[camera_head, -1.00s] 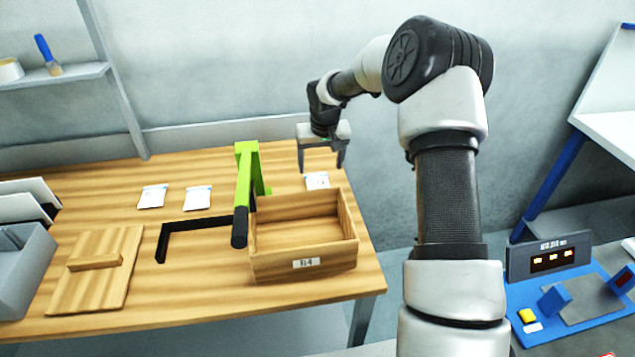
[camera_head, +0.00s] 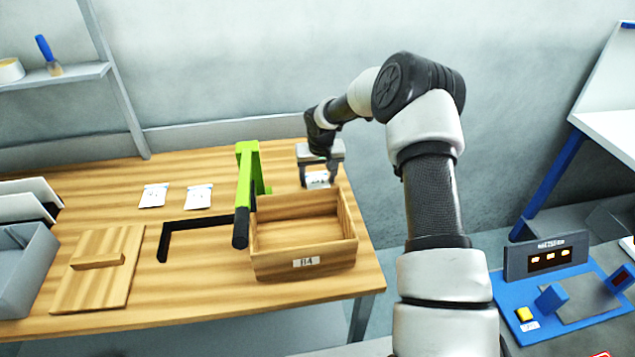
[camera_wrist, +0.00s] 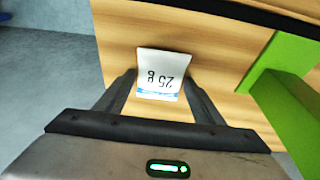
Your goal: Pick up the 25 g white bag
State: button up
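The white bag marked 25 g (camera_wrist: 163,72) lies on the wooden table, its print upside down in the wrist view. In the head view the bag (camera_head: 318,180) is behind the wooden box and partly covered by my gripper. My gripper (camera_head: 318,184) is open and points down over the bag. Nothing is held.
The wooden box labelled B4 (camera_head: 306,262) stands just in front. A green lever (camera_head: 244,182) with a black handle stands left of it. Two other white bags (camera_head: 153,196) (camera_head: 198,197) lie further left. A wooden board (camera_head: 98,275) lies at front left. The table's right edge is close.

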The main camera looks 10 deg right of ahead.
jog(key=c, duration=0.7)
